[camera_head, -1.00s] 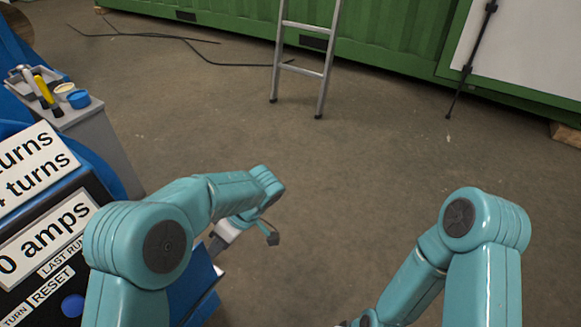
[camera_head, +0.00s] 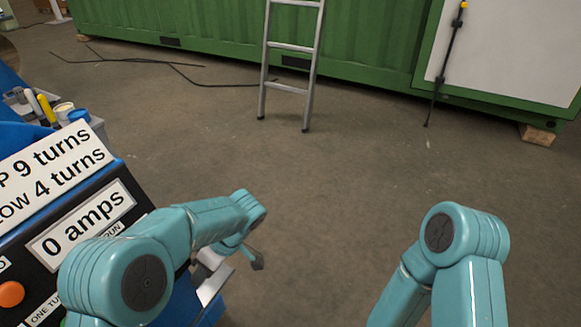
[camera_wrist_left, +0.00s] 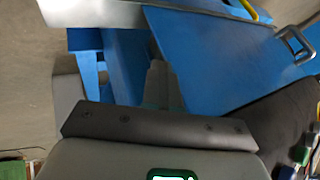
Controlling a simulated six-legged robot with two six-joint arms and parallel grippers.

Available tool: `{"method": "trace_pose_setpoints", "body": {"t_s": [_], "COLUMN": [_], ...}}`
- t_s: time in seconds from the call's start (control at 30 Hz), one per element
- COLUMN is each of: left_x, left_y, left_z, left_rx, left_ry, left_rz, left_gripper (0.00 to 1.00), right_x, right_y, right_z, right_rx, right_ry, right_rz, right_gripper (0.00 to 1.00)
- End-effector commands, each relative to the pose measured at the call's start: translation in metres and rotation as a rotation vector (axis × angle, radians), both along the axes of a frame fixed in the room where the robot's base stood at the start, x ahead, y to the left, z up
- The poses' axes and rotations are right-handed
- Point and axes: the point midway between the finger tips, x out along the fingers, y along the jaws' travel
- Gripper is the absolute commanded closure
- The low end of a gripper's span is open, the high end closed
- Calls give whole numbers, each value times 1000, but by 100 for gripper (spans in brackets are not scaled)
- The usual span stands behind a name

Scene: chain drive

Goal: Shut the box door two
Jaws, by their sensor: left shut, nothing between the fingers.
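My left gripper (camera_head: 257,260) hangs beside the blue cabinet (camera_head: 205,312) in the head view, partly hidden by my arm. In the left wrist view its fingers (camera_wrist_left: 160,85) are together and empty, in front of blue panels. One wide blue panel (camera_wrist_left: 215,60) has a metal edge along its top. A silver handle (camera_wrist_left: 293,45) is at its right side. I cannot tell which panel is door two or how far it is open. Whether the fingers touch a panel is unclear. My right gripper is out of view; only its arm shows in the head view.
A control panel with a "0 amps" label (camera_head: 82,225) is at the left. Behind it is a tray of tools (camera_head: 40,105). A ladder (camera_head: 290,88) leans by a green container (camera_head: 370,45). Black cable lies on the floor. The middle floor is clear.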

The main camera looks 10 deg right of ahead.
Motion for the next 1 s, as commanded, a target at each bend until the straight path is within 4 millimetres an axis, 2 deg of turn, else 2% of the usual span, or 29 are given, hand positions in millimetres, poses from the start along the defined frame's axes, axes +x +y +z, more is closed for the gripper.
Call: {"method": "trace_pose_setpoints", "body": {"t_s": [0.53,1.0], "left_x": [5,12], "left_y": [-4,0], "left_z": [0,0], "left_rx": [1,1], "left_ry": [0,0], "left_rz": [0,2], "left_gripper": [100,100], "right_x": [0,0], "right_y": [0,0], "right_z": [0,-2], "right_rx": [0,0], "right_ry": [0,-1], "right_rz": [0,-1], "right_gripper": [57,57]}}
